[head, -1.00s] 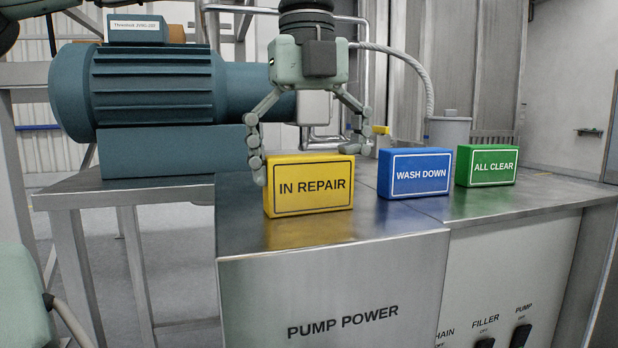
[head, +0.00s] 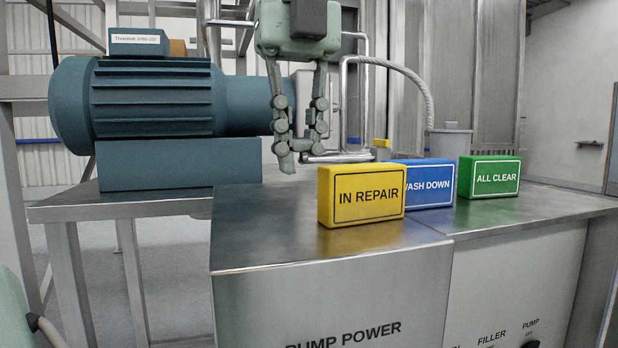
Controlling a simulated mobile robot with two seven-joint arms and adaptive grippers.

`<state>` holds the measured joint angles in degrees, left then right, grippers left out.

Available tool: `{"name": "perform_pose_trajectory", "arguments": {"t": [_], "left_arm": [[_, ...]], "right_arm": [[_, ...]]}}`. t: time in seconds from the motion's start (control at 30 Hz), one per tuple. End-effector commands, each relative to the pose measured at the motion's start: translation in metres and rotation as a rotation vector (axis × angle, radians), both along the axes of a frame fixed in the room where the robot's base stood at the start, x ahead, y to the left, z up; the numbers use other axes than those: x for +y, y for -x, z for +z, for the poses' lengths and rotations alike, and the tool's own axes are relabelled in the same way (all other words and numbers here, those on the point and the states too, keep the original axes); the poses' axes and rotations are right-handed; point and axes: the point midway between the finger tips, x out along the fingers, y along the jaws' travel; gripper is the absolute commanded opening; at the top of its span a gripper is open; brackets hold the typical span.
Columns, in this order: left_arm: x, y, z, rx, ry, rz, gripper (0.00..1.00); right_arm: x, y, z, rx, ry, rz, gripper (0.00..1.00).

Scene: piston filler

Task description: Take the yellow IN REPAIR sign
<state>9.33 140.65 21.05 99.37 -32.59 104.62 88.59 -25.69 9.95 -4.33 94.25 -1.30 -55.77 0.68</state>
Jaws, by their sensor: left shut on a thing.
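The yellow IN REPAIR sign (head: 362,195) is a block standing upright on the metal top of the pump power cabinet (head: 270,225). It overlaps the left part of the blue WASH DOWN sign (head: 432,184) in the head view. My left gripper (head: 300,158) points down, up and left of the yellow sign. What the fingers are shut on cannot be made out. My right gripper is out of view.
The green ALL CLEAR sign (head: 489,178) stands right of the blue one. A large teal motor (head: 150,110) is at the left on a lower table. A pipe (head: 345,90) and a grey hose (head: 405,75) are behind. The cabinet top in front of the signs is clear.

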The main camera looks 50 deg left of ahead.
Motion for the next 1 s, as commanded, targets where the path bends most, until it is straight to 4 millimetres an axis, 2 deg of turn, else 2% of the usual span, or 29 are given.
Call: {"name": "perform_pose_trajectory", "arguments": {"t": [0.1, 0.33, 0.5, 0.8, 0.83, 1.0], "left_arm": [[-0.011, 0.026, 0.018, -0.007, -0.004, 0.0, 0.0], [-0.026, 0.06, 0.042, -0.007, -0.003, 0.001, 0.0], [-0.031, 0.071, 0.049, -0.006, -0.003, 0.001, 0.0], [-0.031, 0.072, 0.051, -0.006, -0.002, 0.0, 0.0], [-0.031, 0.072, 0.051, -0.006, -0.002, 0.0, 0.14], [-0.031, 0.072, 0.051, -0.006, -0.002, 0.0, 0.35]], "right_arm": [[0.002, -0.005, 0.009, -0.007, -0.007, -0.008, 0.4], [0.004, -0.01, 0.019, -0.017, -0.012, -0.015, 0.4], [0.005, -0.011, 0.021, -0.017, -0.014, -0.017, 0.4], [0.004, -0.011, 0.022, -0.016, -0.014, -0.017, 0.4], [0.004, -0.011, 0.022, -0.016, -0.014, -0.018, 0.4], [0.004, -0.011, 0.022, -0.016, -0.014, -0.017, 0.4]]}}
